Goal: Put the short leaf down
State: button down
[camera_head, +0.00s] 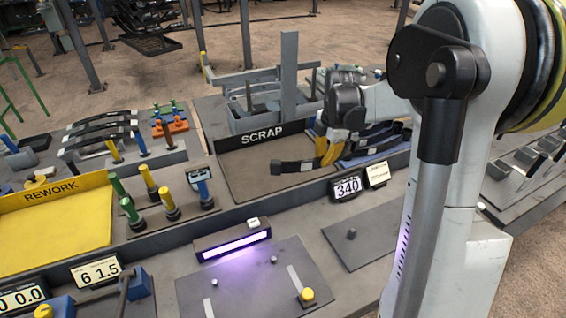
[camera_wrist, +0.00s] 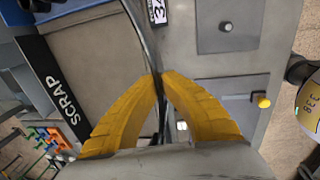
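A dark, slightly curved short leaf (camera_head: 292,166) is held in my gripper (camera_head: 323,162). It sticks out to the left of the fingers, in front of the brown SCRAP tray (camera_head: 245,180) as seen in the head view. In the wrist view the leaf (camera_wrist: 146,45) shows as a thin dark strip running up from between the yellow fingertips (camera_wrist: 161,76). The fingers are closed together on it. The leaf's other end is partly hidden by the fingers. I cannot tell its exact height above the tray.
A yellow REWORK tray (camera_head: 60,225) is at the left, with colored posts (camera_head: 165,200) beside it. A grey plate with a yellow knob (camera_head: 307,295) and a lit bar (camera_head: 235,243) are in front. A display reads 340 (camera_head: 347,186). More leaves lie on a rack (camera_head: 100,128).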

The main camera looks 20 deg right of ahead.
jog(key=b, duration=0.2)
send_over(288, 181)
jog(key=f, duration=0.6)
jog(key=shift+s+f, duration=0.3)
jog(key=shift+f+b, duration=0.8)
jog(key=shift+f, duration=1.2)
jog(key=shift+f, duration=0.15)
jog(key=c, duration=1.7)
grip_release()
jog(key=shift+o, duration=0.4)
